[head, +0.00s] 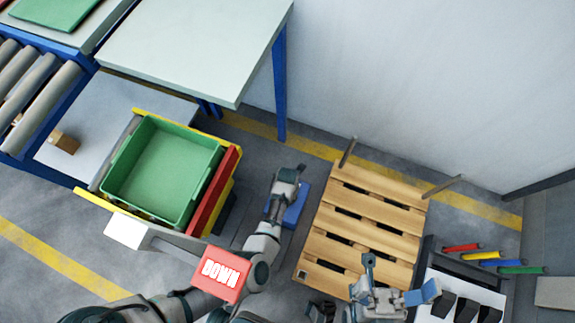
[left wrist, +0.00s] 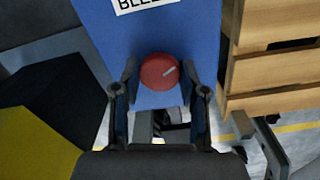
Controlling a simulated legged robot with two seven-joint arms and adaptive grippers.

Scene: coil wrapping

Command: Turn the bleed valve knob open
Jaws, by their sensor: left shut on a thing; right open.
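The bleed valve knob (left wrist: 157,72) is round and red, on a blue box (left wrist: 130,30) with a white label reading "BLE…", cut off at the top edge. A pale mark on the knob slants to the upper right. My left gripper (left wrist: 159,82) has one finger on each side of the knob and is shut on it. In the head view my left gripper (head: 287,180) is over the blue box (head: 297,207), and the knob is hidden there.
A wooden pallet (head: 365,215) with upright posts stands just right of the box. A green bin (head: 160,168) in a yellow and red frame is on the left. A red "DOWN" sign (head: 222,272) is in front. Coloured rods (head: 482,254) lie at the right.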

